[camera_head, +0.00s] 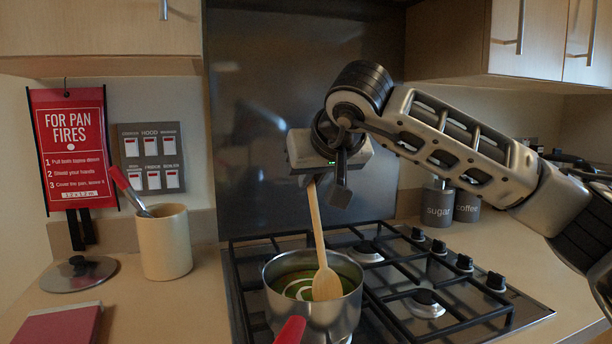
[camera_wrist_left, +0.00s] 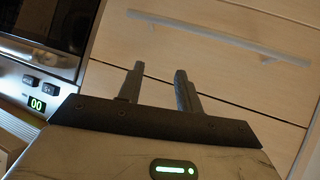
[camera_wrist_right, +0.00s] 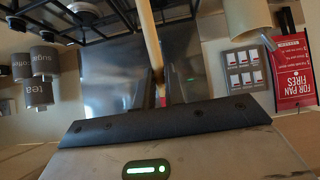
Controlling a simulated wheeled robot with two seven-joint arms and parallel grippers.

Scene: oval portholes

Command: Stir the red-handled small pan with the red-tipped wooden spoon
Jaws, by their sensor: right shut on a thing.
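The small pan (camera_head: 346,310) stands on the hob's front left, its red handle (camera_head: 290,331) pointing toward me. It holds green soup with a pale swirl. The wooden spoon (camera_head: 317,225) leans slightly, its bowl down inside the pan; how deep the bowl sits in the soup is hard to tell. My right gripper (camera_head: 325,180) is shut on the spoon's upper end, above the pan. In the right wrist view the spoon (camera_wrist_right: 151,40) runs between the fingers, with its red tip (camera_wrist_right: 162,92) near the palm. My left gripper (camera_wrist_left: 158,85) is open and empty before cabinet fronts.
A cream crock (camera_head: 166,245) with a red-handled utensil (camera_head: 128,190) stands left of the hob. A lid (camera_head: 78,275) and a red book-like object (camera_head: 58,326) lie on the left counter. Sugar (camera_head: 437,206) and coffee (camera_head: 467,207) tins stand behind right. Black grates (camera_head: 400,262) surround the pan.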

